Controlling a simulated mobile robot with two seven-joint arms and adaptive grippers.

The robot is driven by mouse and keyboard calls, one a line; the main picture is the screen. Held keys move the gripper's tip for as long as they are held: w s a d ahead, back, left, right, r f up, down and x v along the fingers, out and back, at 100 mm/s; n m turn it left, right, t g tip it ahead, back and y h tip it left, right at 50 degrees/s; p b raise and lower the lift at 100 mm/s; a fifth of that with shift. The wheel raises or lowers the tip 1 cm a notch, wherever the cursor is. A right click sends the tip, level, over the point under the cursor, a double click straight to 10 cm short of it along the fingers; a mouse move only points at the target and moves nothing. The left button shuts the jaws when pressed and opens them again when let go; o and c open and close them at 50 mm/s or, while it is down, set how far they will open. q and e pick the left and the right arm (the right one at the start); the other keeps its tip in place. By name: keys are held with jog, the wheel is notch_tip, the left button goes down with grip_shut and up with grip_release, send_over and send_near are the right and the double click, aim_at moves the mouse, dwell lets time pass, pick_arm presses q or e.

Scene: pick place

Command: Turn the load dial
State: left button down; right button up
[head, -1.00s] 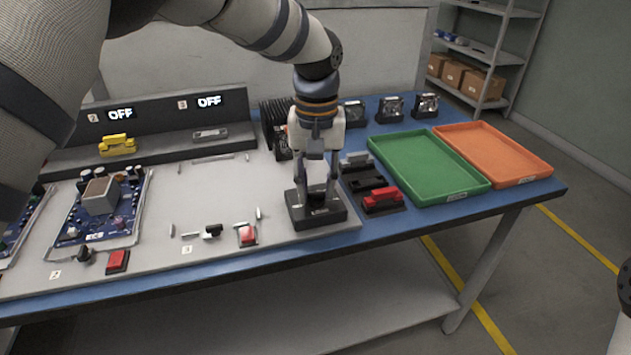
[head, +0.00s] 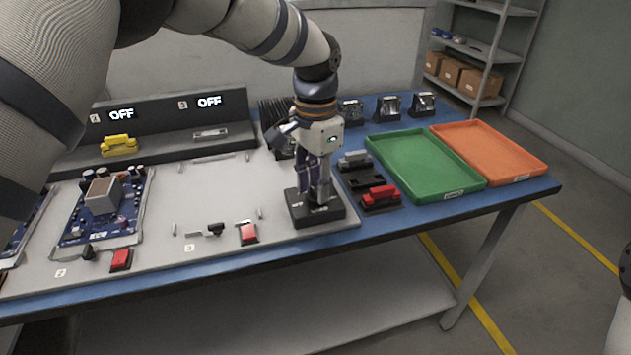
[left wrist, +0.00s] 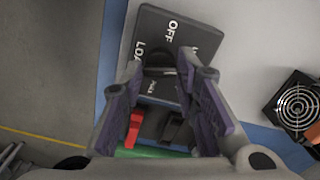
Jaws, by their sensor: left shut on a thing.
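The load dial's black box (head: 302,215) stands at the right front of the grey board on the bench. In the left wrist view the box (left wrist: 205,37) shows the white words OFF and LOAD, the latter partly covered. My left gripper (head: 316,198) points down over it and is shut on the dark dial knob (left wrist: 158,62), between its purple-padded fingers. The knob is mostly hidden by the fingers in the head view, so its exact setting cannot be read.
A holder with a red piece (head: 380,195) and a grey piece (head: 354,159) sits just right of the box. Beyond it are a green tray (head: 474,187) and an orange tray (head: 532,170). Several fans stand behind. Two displays (head: 122,115) read OFF. A circuit board (head: 75,228) lies at left.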

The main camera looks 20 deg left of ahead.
aim_at(316, 191)
pick_arm(q)
jog(key=m, duration=0.4)
jog(key=shift+m, duration=2.6)
jog(key=shift+f, duration=0.1)
jog(key=c, duration=1.2)
grip_release()
jog(key=shift+c, duration=0.2)
notch_tip(316, 191, up, 12)
